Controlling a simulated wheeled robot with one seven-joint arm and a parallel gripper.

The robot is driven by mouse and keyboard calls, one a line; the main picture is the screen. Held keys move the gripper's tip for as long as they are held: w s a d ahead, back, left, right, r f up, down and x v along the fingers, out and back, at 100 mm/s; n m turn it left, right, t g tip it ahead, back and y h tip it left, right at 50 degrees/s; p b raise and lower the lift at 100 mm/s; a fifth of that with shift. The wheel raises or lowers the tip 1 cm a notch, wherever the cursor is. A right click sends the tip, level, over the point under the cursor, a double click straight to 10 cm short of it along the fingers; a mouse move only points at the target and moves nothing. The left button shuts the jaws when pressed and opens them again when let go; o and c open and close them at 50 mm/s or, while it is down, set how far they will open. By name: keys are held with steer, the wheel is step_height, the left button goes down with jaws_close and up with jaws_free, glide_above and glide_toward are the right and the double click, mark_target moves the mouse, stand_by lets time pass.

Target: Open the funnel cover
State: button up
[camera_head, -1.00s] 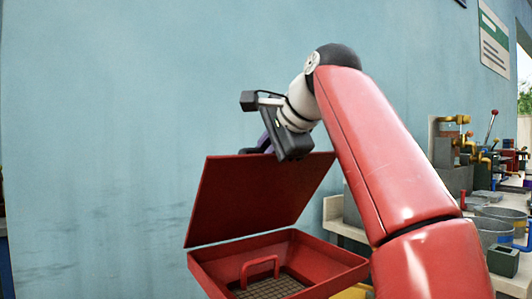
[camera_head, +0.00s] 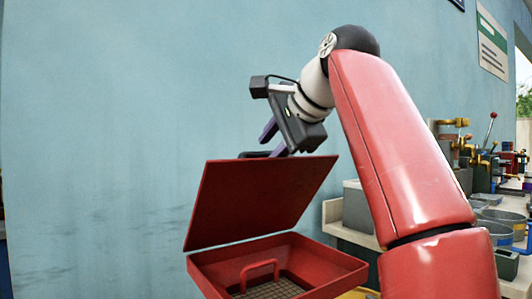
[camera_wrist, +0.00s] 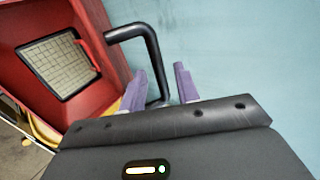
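The red funnel cover (camera_head: 262,200) stands raised, tilted up from the back edge of the square red funnel (camera_head: 335,272). My gripper (camera_head: 262,145) is just above the cover's top edge, with its purple fingers spread apart. In the wrist view, the black cover handle (camera_wrist: 128,31) bends down into the gap between the open fingers (camera_wrist: 160,72). The fingers do not look closed on it. The funnel interior shows a mesh grate (camera_wrist: 58,65) and a small red inner handle (camera_head: 260,264).
A blue wall (camera_head: 110,110) stands behind the funnel. At the right, a workbench holds a grey box (camera_head: 358,208), metal buckets (camera_head: 490,228) and brass fittings (camera_head: 452,135). The space above and left of the cover is clear.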

steer(key=shift+s+d+r, duration=0.25)
steer(key=shift+s, duration=0.05)
steer(key=s+d+b, duration=0.2)
steer(key=s+d, duration=0.5)
steer(key=s, duration=0.3)
steer(key=shift+s+b, duration=0.15)
steer(key=shift+b, duration=0.25)
steer(key=shift+r, duration=0.1)
